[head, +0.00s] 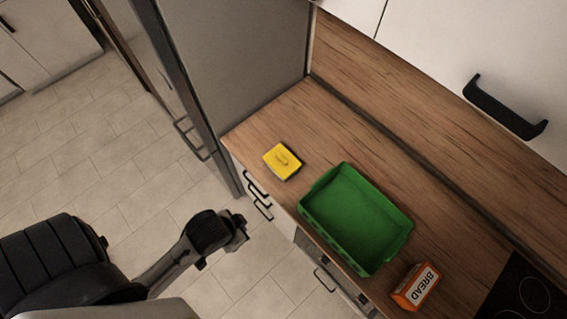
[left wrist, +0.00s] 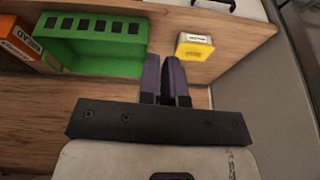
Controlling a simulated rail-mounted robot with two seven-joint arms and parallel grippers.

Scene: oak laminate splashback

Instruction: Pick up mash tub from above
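The mash tub appears to be the small yellow tub (head: 282,162) on the wooden counter, between the tall fridge and the green crate. It also shows in the left wrist view (left wrist: 196,46), with a white label whose print is too small to read. My left gripper (head: 241,230) is over the floor side of the counter's front edge, apart from the tub. In the left wrist view its two purple fingers (left wrist: 165,58) are close together with nothing seen between them, and the tub is beyond them to the right. My right gripper is not in view.
A green crate (head: 309,205) stands on the counter (head: 262,122) right of the tub. An orange bread box (head: 416,287) and a dark hob (head: 528,290) are farther right. The fridge (head: 250,45) rises beyond the tub. Handles stick out from the drawers below the counter.

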